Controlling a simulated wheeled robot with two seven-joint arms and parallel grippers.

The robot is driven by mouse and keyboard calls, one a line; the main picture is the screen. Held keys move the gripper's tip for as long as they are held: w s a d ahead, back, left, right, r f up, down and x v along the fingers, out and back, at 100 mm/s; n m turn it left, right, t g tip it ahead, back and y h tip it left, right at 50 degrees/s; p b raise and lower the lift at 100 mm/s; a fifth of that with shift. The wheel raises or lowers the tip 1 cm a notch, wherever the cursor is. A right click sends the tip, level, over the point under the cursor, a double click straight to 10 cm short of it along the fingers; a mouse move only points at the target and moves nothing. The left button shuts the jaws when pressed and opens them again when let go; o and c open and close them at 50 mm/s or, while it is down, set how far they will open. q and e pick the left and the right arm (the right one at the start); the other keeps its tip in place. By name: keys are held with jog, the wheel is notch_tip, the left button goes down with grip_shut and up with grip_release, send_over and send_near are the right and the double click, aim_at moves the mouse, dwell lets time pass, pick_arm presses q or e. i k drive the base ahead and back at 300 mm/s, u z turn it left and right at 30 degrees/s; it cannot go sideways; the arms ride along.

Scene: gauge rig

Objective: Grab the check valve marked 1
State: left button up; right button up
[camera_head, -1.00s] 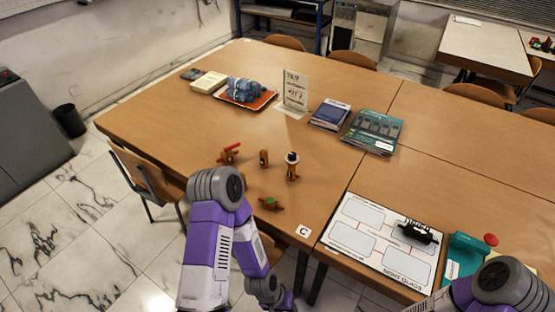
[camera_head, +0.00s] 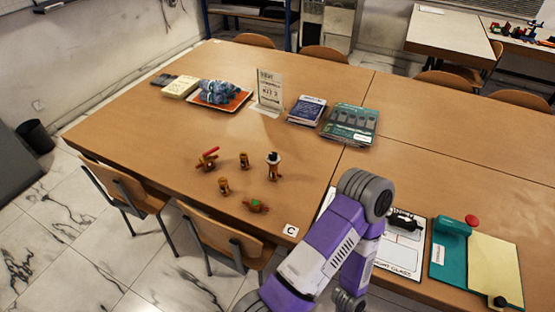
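Several small brass fittings stand on the near left part of the wooden table (camera_head: 150,130). Two similar short upright brass pieces, one at the back (camera_head: 244,160) and one nearer the front edge (camera_head: 224,186), may be the check valves. No number is readable on either. Beside them are a fitting with a red handle (camera_head: 208,159), a taller one with a black and white top (camera_head: 273,166) and a low one with a green part (camera_head: 256,206). One purple and white arm of mine shows right of them. Neither gripper is in view.
A card marked C (camera_head: 290,230) lies by the table edge. A white sight glass board (camera_head: 405,262), partly behind my arm, and a teal item (camera_head: 450,245) lie to the right. Books (camera_head: 348,124), a sign (camera_head: 269,90) and an orange tray (camera_head: 232,106) stand farther back. Chairs (camera_head: 128,190) line the front edge.

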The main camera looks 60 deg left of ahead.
aim_at(244, 156)
jog(key=z, duration=0.05)
jog(key=k, duration=1.45)
jog(key=u, duration=2.3)
jog(key=i, duration=0.45)
jog(key=u, duration=0.1)
